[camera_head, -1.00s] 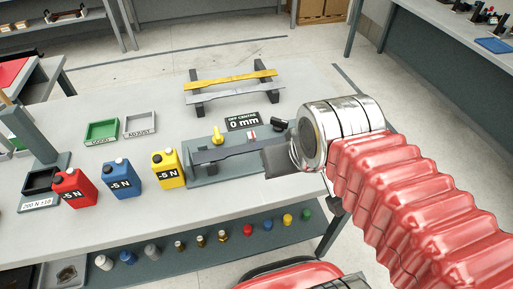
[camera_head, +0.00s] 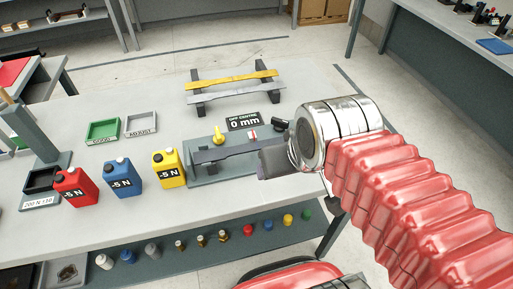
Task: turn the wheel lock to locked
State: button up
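A grey fixture (camera_head: 203,178) on the bench holds a dark flat bar (camera_head: 225,153) lying level. A yellow knob (camera_head: 218,136) stands upright at its back left, and a black knob (camera_head: 279,126) sits at its back right. A small red and white marker (camera_head: 252,135) lies between them. I cannot tell for sure which of these is the wheel lock. My gripper (camera_head: 262,162) is at the right end of the bar, just in front of the black knob. My wrist hides its fingers in part, so its opening and any hold on the bar are unclear.
A sign (camera_head: 243,121) reading "OFF CENTRE 0 mm" stands behind the fixture. Red (camera_head: 74,190), blue (camera_head: 122,177) and yellow (camera_head: 168,169) cans stand to the left. A rack with yellow and grey bars (camera_head: 230,77) lies at the back. Bench space right of the sign is clear.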

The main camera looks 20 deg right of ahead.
aim_at(219, 139)
jog(key=k, duration=1.3)
jog(key=u, duration=0.05)
jog(key=i, duration=0.6)
jog(key=u, duration=0.6)
jog(key=i, duration=1.05)
jog(key=u, duration=0.5)
